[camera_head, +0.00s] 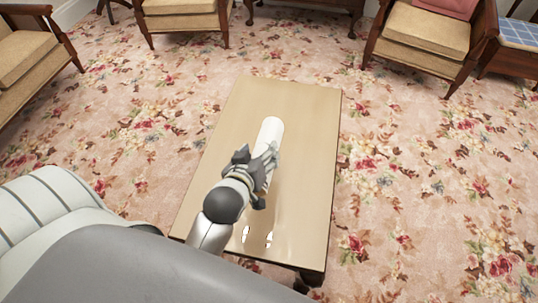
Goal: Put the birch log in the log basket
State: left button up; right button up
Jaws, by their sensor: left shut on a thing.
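The birch log (270,132) is a pale, whitish cylinder over the wooden table. Its far end shows beyond my left gripper, and its near part is hidden by the gripper. My left gripper (262,168) reaches in from the lower left and is shut on the log. I cannot tell whether the log touches the tabletop. My right gripper is not in view. No log basket is in view.
The low table (290,103) is otherwise bare, with glossy reflections near its front edge. Flowered carpet (420,190) lies open on both sides. An armchair (425,35) stands at the upper right, another (182,22) at the back, and another (22,55) at the upper left.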

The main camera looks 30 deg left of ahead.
pick_arm(q)
jog(key=shift+s+f, duration=0.75)
jog(key=shift+f, duration=0.2)
jog(key=shift+w+a+f+b, duration=0.15)
jog(key=shift+f+b, duration=0.05)
jog(key=shift+b, duration=0.15)
jog(key=b+x, duration=0.1)
jog(key=x, duration=0.4)
jog(key=a+f+b+x, duration=0.1)
jog(key=x, duration=0.4)
jog(key=s+b+x, duration=0.1)
jog(key=x, duration=0.4)
jog(key=shift+s+a+f+b, duration=0.1)
jog(key=shift+a+f+b, duration=0.2)
jog(key=shift+a+f, duration=0.1)
jog(key=shift+w+a+f+b, duration=0.1)
jog(key=shift+w+f+b, duration=0.2)
jog(key=shift+w+f, duration=0.3)
jog(key=shift+s+f+b, duration=0.15)
jog(key=shift+f+b, duration=0.35)
jog(key=shift+f, duration=0.9)
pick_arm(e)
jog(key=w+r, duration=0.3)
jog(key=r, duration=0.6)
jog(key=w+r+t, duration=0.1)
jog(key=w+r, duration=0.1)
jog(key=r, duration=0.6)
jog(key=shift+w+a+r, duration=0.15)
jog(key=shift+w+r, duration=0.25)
